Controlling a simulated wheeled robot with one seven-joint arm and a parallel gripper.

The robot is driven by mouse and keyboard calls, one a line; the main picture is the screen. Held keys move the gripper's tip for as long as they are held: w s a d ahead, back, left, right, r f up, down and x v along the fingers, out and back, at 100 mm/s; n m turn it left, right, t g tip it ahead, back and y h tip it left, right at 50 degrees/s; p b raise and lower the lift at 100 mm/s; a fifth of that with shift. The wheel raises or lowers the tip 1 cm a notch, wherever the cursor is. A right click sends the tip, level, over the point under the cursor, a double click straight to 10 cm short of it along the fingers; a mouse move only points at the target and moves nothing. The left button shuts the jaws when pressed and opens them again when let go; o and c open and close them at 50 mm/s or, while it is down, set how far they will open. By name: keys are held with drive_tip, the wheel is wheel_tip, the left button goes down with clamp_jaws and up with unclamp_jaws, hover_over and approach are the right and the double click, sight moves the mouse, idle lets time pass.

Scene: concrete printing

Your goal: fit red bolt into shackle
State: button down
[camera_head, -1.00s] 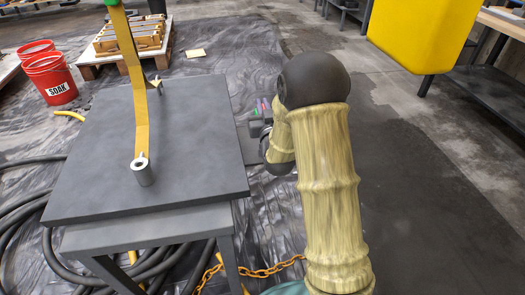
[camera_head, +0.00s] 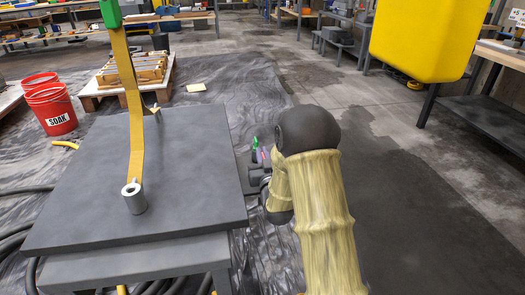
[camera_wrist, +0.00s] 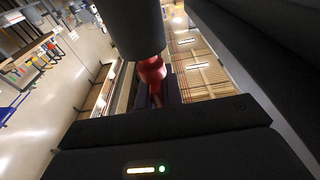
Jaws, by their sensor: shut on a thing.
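The red bolt (camera_wrist: 152,70) shows in the wrist view, partly hidden by a dark finger. My gripper (camera_wrist: 157,82) is shut on it. In the head view my wrist (camera_head: 260,172) is just off the right edge of the grey table, and the fingers and bolt are not clear there. A small tan and dark piece (camera_head: 155,110) is behind the strap. I cannot tell which piece is the shackle.
The grey table (camera_head: 195,150) has a mostly bare top. Red buckets (camera_head: 52,105) and a pallet with wooden moulds (camera_head: 130,72) stand behind it at left. A big yellow container (camera_head: 425,40) hangs at upper right. Dark hoses (camera_head: 15,215) lie at lower left.

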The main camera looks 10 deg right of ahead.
drive_tip(key=shift+f, duration=0.65)
drive_tip(key=c, duration=1.5)
unclamp_jaws()
drive_tip(key=shift+c, duration=0.2)
